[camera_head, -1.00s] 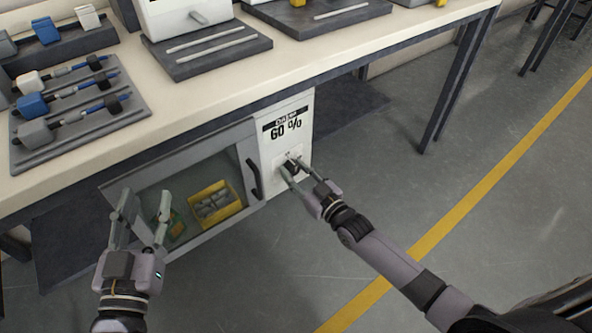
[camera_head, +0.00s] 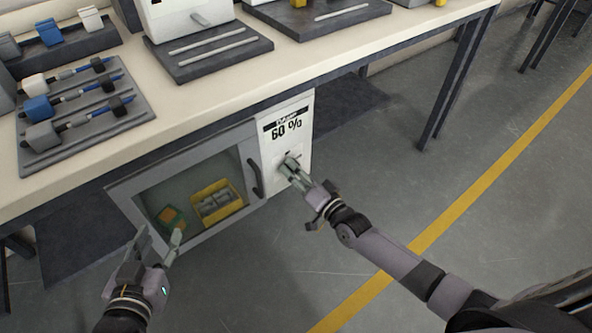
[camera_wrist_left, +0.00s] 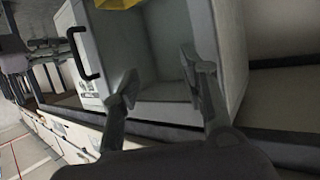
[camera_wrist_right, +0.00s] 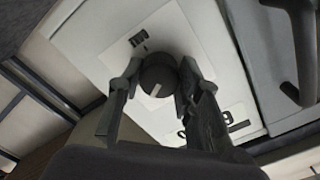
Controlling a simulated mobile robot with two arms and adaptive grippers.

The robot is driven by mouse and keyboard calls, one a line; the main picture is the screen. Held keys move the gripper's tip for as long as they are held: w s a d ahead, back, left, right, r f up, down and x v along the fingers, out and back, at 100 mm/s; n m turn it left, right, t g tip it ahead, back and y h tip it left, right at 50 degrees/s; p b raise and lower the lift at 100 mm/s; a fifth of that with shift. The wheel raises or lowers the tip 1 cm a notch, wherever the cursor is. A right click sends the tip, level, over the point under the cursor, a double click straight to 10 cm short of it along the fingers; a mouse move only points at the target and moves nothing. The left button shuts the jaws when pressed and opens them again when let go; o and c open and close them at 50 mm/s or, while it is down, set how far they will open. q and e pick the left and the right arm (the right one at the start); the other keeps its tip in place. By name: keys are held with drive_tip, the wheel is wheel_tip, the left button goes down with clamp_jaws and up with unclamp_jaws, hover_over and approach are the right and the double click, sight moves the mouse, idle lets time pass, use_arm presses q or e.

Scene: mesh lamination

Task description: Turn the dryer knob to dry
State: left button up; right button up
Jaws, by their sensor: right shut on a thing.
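The dryer (camera_head: 222,137) sits under the bench, its front panel reading 60 % in the head view. The dark round dryer knob (camera_wrist_right: 157,76) has a pale pointer line and lies between the fingers of my right gripper (camera_wrist_right: 158,82), which is shut on it. In the head view the right gripper (camera_head: 290,165) hides the knob. The line points down and slightly left in the right wrist view.
The dryer door handle (camera_head: 254,177) is beside the panel. The bench top (camera_head: 190,95) above carries trays and tools. The floor at right is clear.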

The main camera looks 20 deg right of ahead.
use_arm(q)
drive_tip(key=shift+w+d+r+t+h+b, duration=0.15)
drive_tip(key=shift+w+d+r+t, duration=0.1)
drive_tip(key=shift+r+t, duration=0.35)
drive_tip(key=shift+w+d+r+t+h+b, duration=0.15)
drive_tip(key=shift+w+r+t, duration=0.2)
drive_tip(key=shift+r, duration=0.5)
drive_tip(key=shift+w+d+r+t+h+b, duration=0.1)
drive_tip(key=shift+w+d+r+t+b, duration=0.1)
drive_tip(key=shift+r+t, duration=0.4)
use_arm(e)
drive_tip(key=shift+m, duration=3)
use_arm(q)
drive_tip(key=shift+r, duration=0.15)
use_arm(e)
drive_tip(key=o, duration=1.1)
drive_tip(key=shift+o, duration=0.2)
